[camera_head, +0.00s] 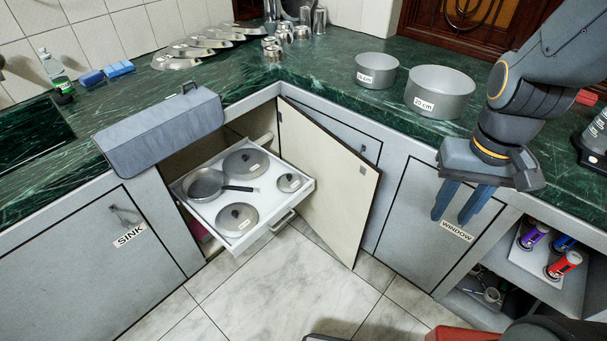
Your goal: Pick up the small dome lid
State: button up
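The small dome lid (290,182) lies at the right side of a pulled-out white drawer (269,218). It is grey with a dark knob and a pale label too small to read. Two larger lids lie in the same drawer, one at the back (245,163) and one at the front (238,221). A frying pan (204,185) sits at the left, its dark handle reaching between the lids. My gripper (451,219) is open and empty, its two blue fingers apart and pointing down. It hangs in front of the right-hand cabinets, well right of the drawer.
An open cabinet door (325,179) stands between the drawer and my gripper. Two pots, one smaller (376,70) and one marked 20 cm (439,92), stand on the green counter.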

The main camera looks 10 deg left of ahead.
aim_at(287, 182)
jog(key=z, duration=0.05)
jog(key=k, duration=0.5)
jog(key=u, duration=0.95)
jog(key=i, duration=0.55)
jog(key=z, duration=0.1)
